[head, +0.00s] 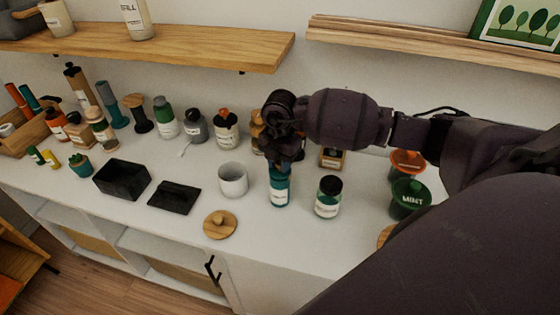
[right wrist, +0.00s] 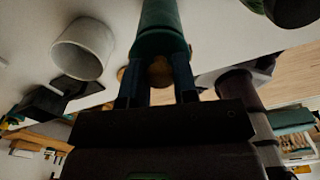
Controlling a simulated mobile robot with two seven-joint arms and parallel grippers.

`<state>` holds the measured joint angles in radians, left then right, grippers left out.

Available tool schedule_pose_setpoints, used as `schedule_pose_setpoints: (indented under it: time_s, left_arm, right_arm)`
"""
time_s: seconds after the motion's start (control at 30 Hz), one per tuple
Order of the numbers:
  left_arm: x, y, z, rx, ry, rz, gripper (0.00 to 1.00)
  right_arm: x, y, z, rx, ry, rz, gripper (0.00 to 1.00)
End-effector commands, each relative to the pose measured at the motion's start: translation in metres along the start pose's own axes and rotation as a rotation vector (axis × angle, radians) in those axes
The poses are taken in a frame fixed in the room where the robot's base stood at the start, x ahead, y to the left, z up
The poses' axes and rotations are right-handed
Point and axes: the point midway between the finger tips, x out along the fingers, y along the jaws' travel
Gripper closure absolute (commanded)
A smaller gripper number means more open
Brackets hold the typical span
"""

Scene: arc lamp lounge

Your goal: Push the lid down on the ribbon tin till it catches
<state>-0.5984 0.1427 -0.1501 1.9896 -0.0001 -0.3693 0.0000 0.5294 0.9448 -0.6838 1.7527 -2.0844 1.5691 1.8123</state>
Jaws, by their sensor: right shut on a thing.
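My right gripper (head: 283,162) is over a teal container (head: 279,190) on the white counter. In the right wrist view, its fingers (right wrist: 160,82) are on both sides of the container's dark green end (right wrist: 160,35). An open black box (head: 122,180) stands left of centre, and a flat black lid with a handle (head: 174,197) lies beside it, off the box. I read no ribbon label, so I cannot tell which container is the ribbon tin. My left gripper is not in view.
A white cup (head: 233,180) and a round wooden lid (head: 221,224) are left of the teal container. A dark-capped jar (head: 328,197) and a green MINT container (head: 409,198) stand to its right. Several bottles line the back. A wooden shelf (head: 200,47) hangs above.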

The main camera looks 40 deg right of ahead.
Motion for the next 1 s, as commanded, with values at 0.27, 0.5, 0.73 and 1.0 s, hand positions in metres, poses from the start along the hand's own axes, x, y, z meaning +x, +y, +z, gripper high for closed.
schedule_pose_setpoints:
  time_s: [0.27,0.5,0.73,1.0]
  left_arm:
    - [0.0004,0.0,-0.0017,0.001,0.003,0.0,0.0]
    - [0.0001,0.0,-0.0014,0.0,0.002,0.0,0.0]
    - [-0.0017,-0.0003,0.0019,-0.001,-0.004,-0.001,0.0]
    - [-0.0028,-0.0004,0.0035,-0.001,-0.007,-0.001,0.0]
  right_arm:
    - [-0.0002,0.0001,0.0002,0.0,0.0,0.0,0.96]
    - [0.0002,0.0,0.0002,0.0,0.0,0.0,0.96]
    - [0.0026,0.0,0.0001,0.0,0.0,0.0,0.96]
    - [0.0029,0.0,0.0,0.0,0.0,0.0,0.96]
